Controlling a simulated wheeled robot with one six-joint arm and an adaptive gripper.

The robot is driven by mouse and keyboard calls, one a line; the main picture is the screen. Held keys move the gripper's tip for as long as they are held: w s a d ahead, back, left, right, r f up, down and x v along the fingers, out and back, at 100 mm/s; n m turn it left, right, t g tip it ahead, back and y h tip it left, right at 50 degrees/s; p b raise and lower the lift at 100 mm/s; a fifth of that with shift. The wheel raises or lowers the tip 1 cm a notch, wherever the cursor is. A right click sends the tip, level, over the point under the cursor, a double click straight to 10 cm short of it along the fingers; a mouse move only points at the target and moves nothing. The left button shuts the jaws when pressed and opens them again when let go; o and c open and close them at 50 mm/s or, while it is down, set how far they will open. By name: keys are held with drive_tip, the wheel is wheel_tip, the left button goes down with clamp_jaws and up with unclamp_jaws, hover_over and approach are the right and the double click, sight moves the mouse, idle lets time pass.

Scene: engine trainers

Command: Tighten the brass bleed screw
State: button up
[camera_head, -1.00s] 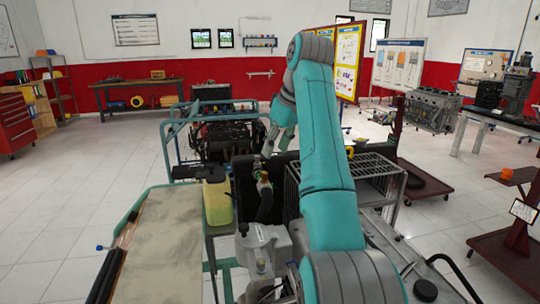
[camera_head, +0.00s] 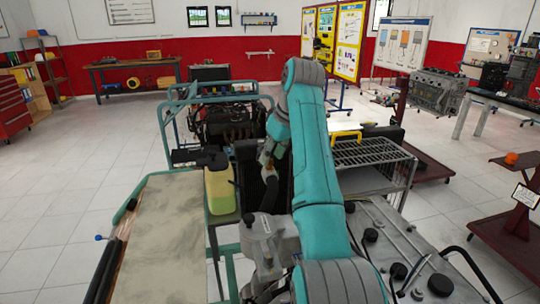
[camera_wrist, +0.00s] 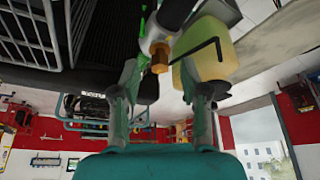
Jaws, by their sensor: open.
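The brass bleed screw (camera_wrist: 159,56) shows in the wrist view as a short brass hex piece below a pale round fitting (camera_wrist: 158,38). My gripper (camera_wrist: 159,74) is open, with one finger on each side of the screw and visible gaps between. The fingertips point toward the fitting, and I see no contact with the screw. In the head view, my teal arm reaches forward to the trainer, and my gripper's end is small and partly hidden beside a black hose (camera_head: 270,190). The screw cannot be made out clearly there.
A yellow-green fluid tank (camera_head: 220,188) stands left of the hose; it also shows close to the right finger in the wrist view (camera_wrist: 214,50). A wire cage (camera_head: 375,153) stands right of my arm.

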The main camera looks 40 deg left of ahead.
drive_tip(key=shift+a+f, duration=0.2)
drive_tip(key=shift+f, duration=0.25)
clamp_jaws()
